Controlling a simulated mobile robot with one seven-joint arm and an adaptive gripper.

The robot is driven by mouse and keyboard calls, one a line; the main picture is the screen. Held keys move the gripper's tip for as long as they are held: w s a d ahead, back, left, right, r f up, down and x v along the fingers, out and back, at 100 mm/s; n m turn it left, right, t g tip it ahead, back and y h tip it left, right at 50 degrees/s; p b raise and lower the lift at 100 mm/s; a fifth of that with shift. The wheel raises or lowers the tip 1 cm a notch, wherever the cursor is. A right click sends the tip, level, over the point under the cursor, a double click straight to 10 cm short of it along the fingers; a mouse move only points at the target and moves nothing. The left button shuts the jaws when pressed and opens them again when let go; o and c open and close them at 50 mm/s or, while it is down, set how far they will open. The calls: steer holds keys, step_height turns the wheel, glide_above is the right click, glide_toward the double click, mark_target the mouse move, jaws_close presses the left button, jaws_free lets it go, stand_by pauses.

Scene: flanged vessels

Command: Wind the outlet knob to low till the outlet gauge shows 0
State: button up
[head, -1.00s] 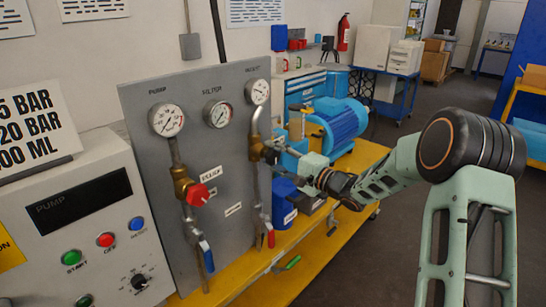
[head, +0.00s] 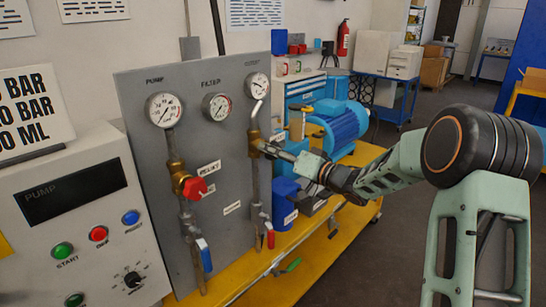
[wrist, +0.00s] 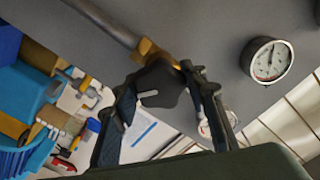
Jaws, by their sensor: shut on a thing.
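The grey panel (head: 225,150) carries three gauges. The outlet gauge (head: 257,86) is the rightmost, and its needle is too small to read surely in the head view. Below it, on the outlet pipe, my gripper (head: 268,149) reaches in from the right and hides the knob. In the wrist view, my gripper (wrist: 160,100) is shut on the dark outlet knob (wrist: 158,84), one finger on each side, beside a brass fitting (wrist: 150,54). A gauge (wrist: 268,60) at the right of the wrist view has its needle pointing roughly up; I cannot tell for sure which gauge it is.
A red relief knob (head: 195,188) and a blue-handled valve (head: 205,255) are on the left pipe. A red-handled valve (head: 269,236) hangs below my gripper. The pump control box (head: 80,215) is at left. A blue motor (head: 340,125) stands on the yellow bench (head: 290,280).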

steer(key=n+b, duration=0.4)
steer(key=n, duration=0.2)
steer(key=shift+f, duration=0.2)
steer(key=n+b, duration=0.5)
steer(key=n, duration=0.1)
steer(key=shift+n, duration=0.3)
steer(key=n+b, duration=0.3)
steer(key=shift+n+b, duration=0.3)
steer(key=shift+n, duration=0.1)
steer(key=n+b, duration=0.3)
steer(key=shift+n, duration=0.3)
steer(key=n+b, duration=0.4)
steer(key=n, duration=0.1)
steer(key=shift+r, duration=0.1)
steer(key=o, duration=1.2)
steer(key=shift+r, duration=0.1)
